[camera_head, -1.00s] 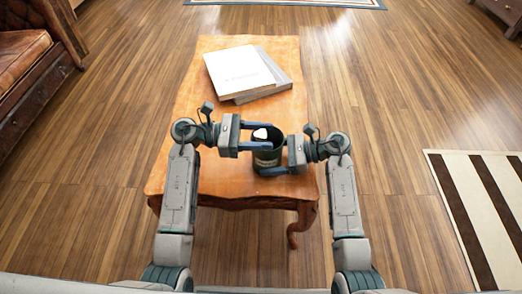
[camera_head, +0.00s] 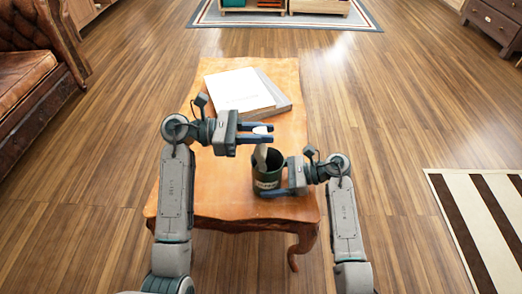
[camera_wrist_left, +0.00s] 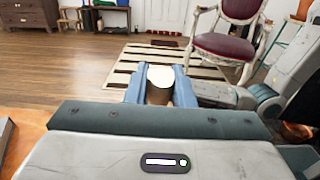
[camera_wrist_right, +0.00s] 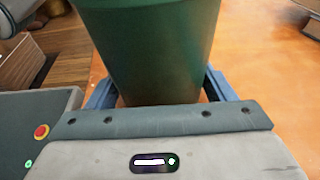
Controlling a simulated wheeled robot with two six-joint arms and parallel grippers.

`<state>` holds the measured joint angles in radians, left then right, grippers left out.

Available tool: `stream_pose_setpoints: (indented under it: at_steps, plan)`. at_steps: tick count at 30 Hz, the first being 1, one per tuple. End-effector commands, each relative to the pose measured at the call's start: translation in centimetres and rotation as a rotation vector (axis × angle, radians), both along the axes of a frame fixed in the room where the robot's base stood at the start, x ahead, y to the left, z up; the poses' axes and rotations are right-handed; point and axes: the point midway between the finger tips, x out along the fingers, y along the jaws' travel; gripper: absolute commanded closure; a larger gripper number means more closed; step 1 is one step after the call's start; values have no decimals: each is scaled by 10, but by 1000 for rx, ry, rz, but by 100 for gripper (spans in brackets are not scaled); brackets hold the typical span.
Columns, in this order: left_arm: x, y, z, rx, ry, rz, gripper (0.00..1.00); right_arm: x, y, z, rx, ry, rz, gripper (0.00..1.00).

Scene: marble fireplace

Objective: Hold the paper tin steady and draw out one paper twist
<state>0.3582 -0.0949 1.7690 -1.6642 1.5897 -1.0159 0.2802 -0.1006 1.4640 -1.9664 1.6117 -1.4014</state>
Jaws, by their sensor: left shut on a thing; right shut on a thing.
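The dark green paper tin (camera_head: 267,182) stands upright on the wooden table. My right gripper (camera_head: 273,191) is shut around its lower part, and the tin (camera_wrist_right: 150,45) fills the upper middle of the right wrist view. My left gripper (camera_head: 262,133) is above the tin, shut on a pale paper twist (camera_head: 260,155). The twist's round white top (camera_wrist_left: 160,75) shows between the fingers in the left wrist view. Its lower end hangs at the tin's mouth; I cannot tell whether it is still inside the rim. The rest of the tin's inside is hidden.
Two large books (camera_head: 240,90) lie stacked at the far end of the table (camera_head: 235,205). The table's front part is bare. A leather sofa (camera_head: 30,75) stands at the left, and a striped rug (camera_head: 490,215) lies on the floor at the right.

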Motion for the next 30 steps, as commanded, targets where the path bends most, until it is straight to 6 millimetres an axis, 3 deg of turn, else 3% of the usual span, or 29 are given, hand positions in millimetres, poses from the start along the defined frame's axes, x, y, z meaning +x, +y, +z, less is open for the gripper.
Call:
stream_pose_setpoints:
  at_steps: [3,9,15,24,25,27,30]
  plan:
    - [0,0,34,-1,-7,0,100,0,0,-1,-1,1,0,37]
    - [0,0,73,-1,-4,0,100,0,0,-1,-1,1,0,37]
    - [0,0,90,-1,-1,0,100,0,0,-1,-1,1,0,37]
    - [0,0,92,-1,1,0,100,0,0,-1,-1,1,0,37]
    - [0,0,92,-1,1,0,100,0,0,-1,-1,1,0,18]
    - [0,0,92,-1,1,0,100,0,0,-1,-1,1,0,4]
    - [0,0,92,-1,1,0,100,0,0,0,0,1,0,0]
